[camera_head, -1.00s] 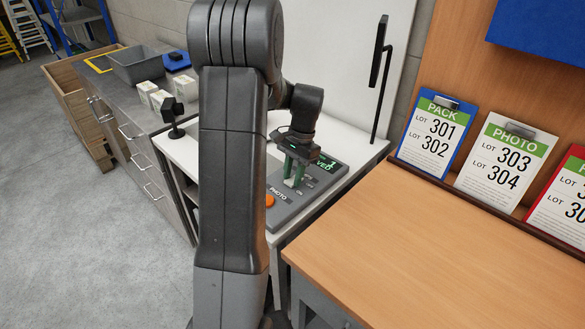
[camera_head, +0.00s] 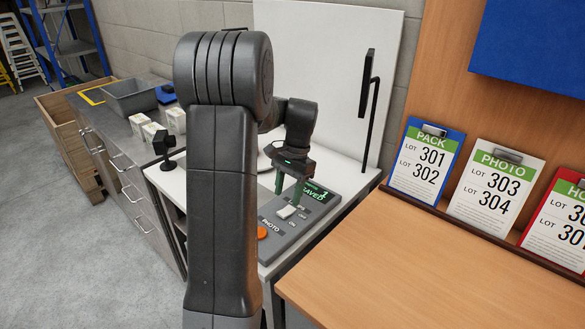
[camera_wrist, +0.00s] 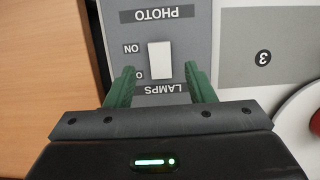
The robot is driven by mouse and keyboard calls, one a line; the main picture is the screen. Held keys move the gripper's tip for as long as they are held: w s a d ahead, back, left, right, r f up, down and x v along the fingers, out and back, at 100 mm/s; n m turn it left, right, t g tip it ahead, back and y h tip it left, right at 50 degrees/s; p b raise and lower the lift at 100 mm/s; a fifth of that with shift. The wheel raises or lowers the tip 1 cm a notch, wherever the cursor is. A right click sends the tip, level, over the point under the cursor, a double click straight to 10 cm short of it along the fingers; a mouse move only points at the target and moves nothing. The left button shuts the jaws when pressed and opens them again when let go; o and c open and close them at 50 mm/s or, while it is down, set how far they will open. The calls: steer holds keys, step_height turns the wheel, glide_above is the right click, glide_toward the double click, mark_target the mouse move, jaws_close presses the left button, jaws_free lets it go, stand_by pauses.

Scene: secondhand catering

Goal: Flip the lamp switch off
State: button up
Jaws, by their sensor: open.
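The lamp switch (camera_wrist: 160,60) is a white rocker on a grey control panel (camera_wrist: 226,20), beside the printed words LAMPS and ON. In the head view the switch (camera_head: 286,212) shows just below my fingertips. My gripper (camera_head: 289,198) points down over the panel, its green fingers apart and empty. In the wrist view my gripper (camera_wrist: 159,76) has one fingertip to each side of the switch's lower part. I cannot tell whether the fingers touch the panel. The ON lettering is clear; the opposite marking is partly hidden by the left finger.
The panel also carries an orange button (camera_head: 262,233) and a green-lit display (camera_head: 318,192) reading SAVED. A black lamp (camera_head: 368,90) on a stand rises behind. A small black device (camera_head: 165,146) stands left. The wooden desk (camera_head: 400,265) at right is bare.

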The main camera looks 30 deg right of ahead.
mark_target(284, 212)
steer(key=s+v, duration=0.1)
steer(key=v, duration=0.8)
steer(key=shift+w+r, duration=0.25)
steer(key=shift+w, duration=0.25)
steer(key=x, duration=1.4)
steer(key=shift+f, duration=0.1)
steer(key=shift+h+b, duration=0.3)
steer(key=shift+b, duration=0.1)
steer(key=shift+r+p, duration=0.25)
steer(key=shift+p, duration=0.25)
